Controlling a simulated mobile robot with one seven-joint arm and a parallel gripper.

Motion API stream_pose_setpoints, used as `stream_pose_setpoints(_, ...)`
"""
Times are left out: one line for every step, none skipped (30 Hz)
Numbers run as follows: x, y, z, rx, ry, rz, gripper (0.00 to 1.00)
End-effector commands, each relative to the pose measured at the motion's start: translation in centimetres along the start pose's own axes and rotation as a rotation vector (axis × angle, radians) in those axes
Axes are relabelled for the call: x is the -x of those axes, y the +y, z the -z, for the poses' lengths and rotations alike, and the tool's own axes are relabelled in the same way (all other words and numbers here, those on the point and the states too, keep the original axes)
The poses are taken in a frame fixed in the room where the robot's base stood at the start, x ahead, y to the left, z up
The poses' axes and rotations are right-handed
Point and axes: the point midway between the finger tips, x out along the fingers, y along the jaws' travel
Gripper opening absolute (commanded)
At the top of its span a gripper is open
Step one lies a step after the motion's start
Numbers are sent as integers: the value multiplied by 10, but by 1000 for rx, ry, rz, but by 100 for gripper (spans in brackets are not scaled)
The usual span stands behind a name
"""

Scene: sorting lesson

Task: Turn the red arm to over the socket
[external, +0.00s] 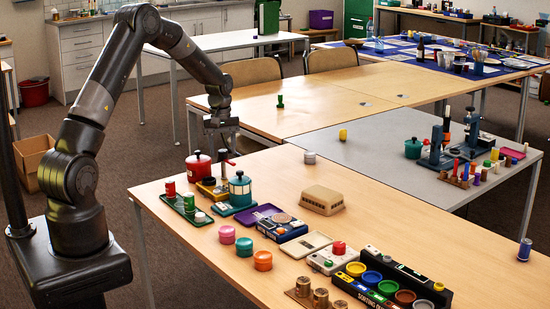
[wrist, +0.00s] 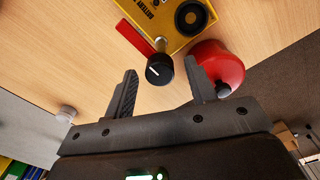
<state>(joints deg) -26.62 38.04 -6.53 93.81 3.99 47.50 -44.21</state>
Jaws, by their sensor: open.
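The red arm (wrist: 132,36) is a flat bar on a yellow box (wrist: 172,40) marked with "battery" lettering. A black knob (wrist: 158,70) with a white line stands at the arm's near end. The socket appears to be the round black ring (wrist: 192,17) on the box, to the right of the arm and apart from it. My gripper (wrist: 161,65) is open, its two fingers on either side of the knob in the wrist view; I cannot tell if they touch it. In the external view my gripper (external: 222,148) hangs above the yellow box (external: 210,189).
A red pot (wrist: 220,64) stands close beside the right finger; it also shows in the external view (external: 198,167). A teal pot (external: 240,190) and a green tray with cans (external: 187,209) stand close to the box.

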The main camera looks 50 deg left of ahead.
Motion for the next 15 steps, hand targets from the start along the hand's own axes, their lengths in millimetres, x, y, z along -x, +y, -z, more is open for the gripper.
stream_pose_setpoints(-2,0,0,0,0,0,51)
stream_pose_setpoints(-3,0,0,0,0,0,51)
stream_pose_setpoints(-3,0,0,0,1,0,51)
stream_pose_setpoints(-3,0,0,0,1,-1,51)
stream_pose_setpoints(-3,0,0,0,1,-1,51)
stream_pose_setpoints(-3,0,0,0,1,-1,51)
stream_pose_setpoints(-3,0,0,0,1,-1,51)
stream_pose_setpoints(-3,0,0,0,1,-1,51)
stream_pose_setpoints(-3,0,0,0,1,0,51)
stream_pose_setpoints(-3,0,0,0,1,0,50)
stream_pose_setpoints(-3,0,0,0,1,0,47)
stream_pose_setpoints(-3,0,0,0,1,0,44)
stream_pose_setpoints(-3,0,0,0,1,0,42)
stream_pose_setpoints(-3,0,0,0,1,0,39)
stream_pose_setpoints(-3,0,0,0,1,0,36)
